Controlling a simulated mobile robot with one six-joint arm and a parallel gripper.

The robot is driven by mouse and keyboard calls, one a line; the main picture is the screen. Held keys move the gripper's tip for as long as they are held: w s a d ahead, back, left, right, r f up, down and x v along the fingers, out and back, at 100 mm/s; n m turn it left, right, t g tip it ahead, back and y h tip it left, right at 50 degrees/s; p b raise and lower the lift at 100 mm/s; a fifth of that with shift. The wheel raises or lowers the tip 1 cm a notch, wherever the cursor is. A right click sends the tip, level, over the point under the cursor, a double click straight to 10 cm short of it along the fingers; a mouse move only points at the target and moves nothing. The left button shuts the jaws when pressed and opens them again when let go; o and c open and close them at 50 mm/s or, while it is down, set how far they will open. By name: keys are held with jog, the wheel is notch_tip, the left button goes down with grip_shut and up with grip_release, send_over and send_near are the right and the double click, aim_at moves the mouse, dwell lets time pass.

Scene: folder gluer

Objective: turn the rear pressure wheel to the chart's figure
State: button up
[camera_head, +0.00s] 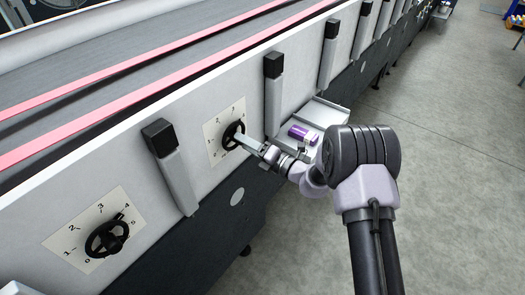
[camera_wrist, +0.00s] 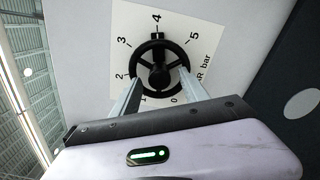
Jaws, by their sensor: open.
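In the wrist view a black spoked pressure wheel (camera_wrist: 159,64) sits on a white dial plate (camera_wrist: 118,32) marked 0 to 5 bar. Its black marker points at about 4. My gripper (camera_wrist: 160,80) is open, with one finger at each lower side of the wheel; I cannot tell whether they touch the rim. In the head view my gripper (camera_head: 244,139) is at this same wheel (camera_head: 231,133), partly covering it. A second black wheel (camera_head: 106,238) on its own dial plate (camera_head: 70,239) is at lower left, its handle near 4. No chart is visible.
Grey levers with black tops, one (camera_head: 273,95) near the wheel and another (camera_head: 174,170) between the wheels, stand out from the white machine side. A small shelf (camera_head: 329,114) holds a purple item (camera_head: 302,133).

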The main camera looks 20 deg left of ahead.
jog(key=v, duration=1.6)
jog(key=shift+d, duration=0.15)
